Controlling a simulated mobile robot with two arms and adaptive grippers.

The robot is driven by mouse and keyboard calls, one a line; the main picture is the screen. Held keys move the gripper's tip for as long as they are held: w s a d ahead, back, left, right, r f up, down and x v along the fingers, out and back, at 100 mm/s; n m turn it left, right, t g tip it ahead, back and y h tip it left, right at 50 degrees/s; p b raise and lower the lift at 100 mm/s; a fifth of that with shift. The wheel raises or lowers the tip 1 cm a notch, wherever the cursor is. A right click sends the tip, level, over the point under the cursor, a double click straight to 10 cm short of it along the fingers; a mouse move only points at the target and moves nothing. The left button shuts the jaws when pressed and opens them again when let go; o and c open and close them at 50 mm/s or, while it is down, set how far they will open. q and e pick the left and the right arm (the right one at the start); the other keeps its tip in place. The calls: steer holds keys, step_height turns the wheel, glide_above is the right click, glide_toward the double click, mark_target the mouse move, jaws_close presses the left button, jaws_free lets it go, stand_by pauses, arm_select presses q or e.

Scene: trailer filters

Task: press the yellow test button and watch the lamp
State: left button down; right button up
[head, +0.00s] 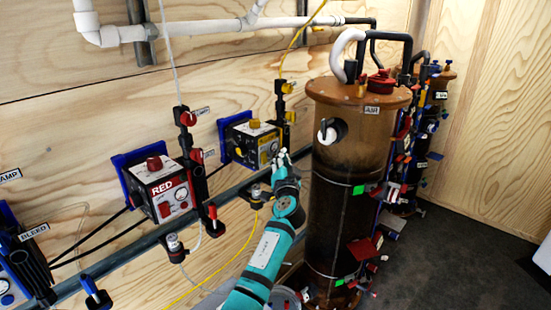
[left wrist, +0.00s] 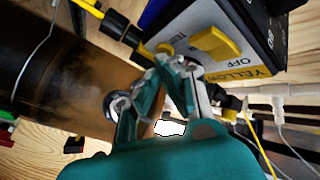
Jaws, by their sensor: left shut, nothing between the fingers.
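The yellow-marked control box (head: 252,143) is mounted on the wooden wall in the head view, with a yellow knob (head: 254,123) on top. In the left wrist view the box's face (left wrist: 262,72) reads YELLOW and OFF, with a large yellow switch (left wrist: 220,42). A small label, apparently TEST, sits left of the switch, and a little yellow shows by it. My left gripper (head: 281,158) is shut and empty in front of the box. Its fingertips (left wrist: 176,64) are close to the label; I cannot tell whether they touch. They partly hide the button area. I cannot make out a lit lamp.
A tall brown tank (head: 350,160) labelled AIR stands just right of my left arm. A RED control box (head: 163,187) is on the wall to the left. A grey rail (head: 125,248) and cables run below the boxes. Dark floor (head: 455,250) is open at the right.

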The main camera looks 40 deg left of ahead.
arm_select(q)
steer(key=shift+a, duration=0.2)
steer(key=shift+d, duration=0.1)
stand_by(0.4)
steer(key=shift+d+b, duration=0.4)
steer(key=shift+d, duration=0.35)
steer(key=d, duration=0.1)
steer(key=d+b, duration=0.1)
steer(key=d, duration=0.3)
steer(key=shift+s, duration=0.25)
stand_by(0.5)
